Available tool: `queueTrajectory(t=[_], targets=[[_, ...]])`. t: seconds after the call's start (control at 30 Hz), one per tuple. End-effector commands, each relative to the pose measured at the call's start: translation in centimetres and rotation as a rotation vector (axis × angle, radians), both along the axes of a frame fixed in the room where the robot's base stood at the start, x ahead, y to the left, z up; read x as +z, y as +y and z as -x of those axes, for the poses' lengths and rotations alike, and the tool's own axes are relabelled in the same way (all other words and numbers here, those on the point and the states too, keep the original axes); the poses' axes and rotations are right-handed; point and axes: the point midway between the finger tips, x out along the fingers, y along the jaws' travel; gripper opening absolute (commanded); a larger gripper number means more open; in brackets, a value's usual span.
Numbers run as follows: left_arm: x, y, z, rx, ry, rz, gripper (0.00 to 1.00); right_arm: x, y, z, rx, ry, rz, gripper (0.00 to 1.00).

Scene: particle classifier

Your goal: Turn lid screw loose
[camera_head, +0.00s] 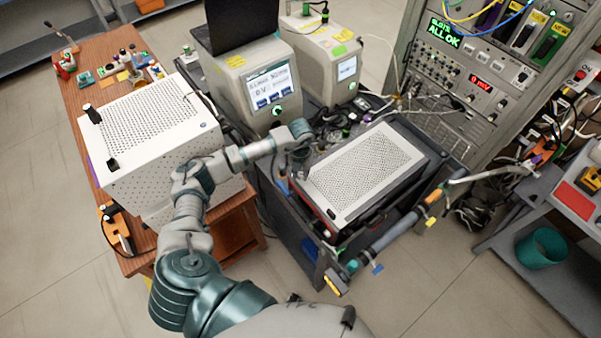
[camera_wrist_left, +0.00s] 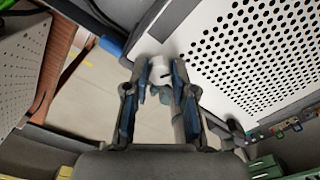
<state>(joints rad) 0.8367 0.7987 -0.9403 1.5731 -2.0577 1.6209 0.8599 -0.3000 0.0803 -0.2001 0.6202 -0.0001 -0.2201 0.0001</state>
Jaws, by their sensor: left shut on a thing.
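The white perforated lid (camera_head: 365,168) covers a dark box in the middle of the head view; it fills the upper right of the left wrist view (camera_wrist_left: 180,28). My left gripper (camera_head: 301,150) is at the lid's left corner. In the left wrist view my left gripper (camera_wrist_left: 160,78) has its fingers closed on a small pale screw (camera_wrist_left: 159,70) at the lid's corner. The fingers partly hide the screw, so how far out it sits cannot be told. A dark screw (camera_head: 333,211) shows at the lid's near corner. My right gripper is not in view.
A white perforated case (camera_head: 140,130) stands on a wooden table left of my arm. A beige instrument (camera_head: 250,80) with a screen stands behind the gripper. An instrument rack (camera_head: 475,65) stands at the right back. Cables clutter the area behind the lid. The floor in front is clear.

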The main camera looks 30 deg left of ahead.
Motion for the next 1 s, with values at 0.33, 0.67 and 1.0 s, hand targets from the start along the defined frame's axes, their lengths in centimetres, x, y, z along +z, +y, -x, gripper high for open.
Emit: queueTrajectory(t=[0.33,0.67,1.0], targets=[[0.25,0.16,-0.31,0.193,-0.011,-0.001,0.0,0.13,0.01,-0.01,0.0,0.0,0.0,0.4],[0.25,0.17,-0.33,0.248,-0.011,-0.001,0.0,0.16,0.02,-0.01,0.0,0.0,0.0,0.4],[0.24,0.17,-0.33,0.249,-0.011,-0.001,0.0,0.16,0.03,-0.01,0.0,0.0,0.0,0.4]])
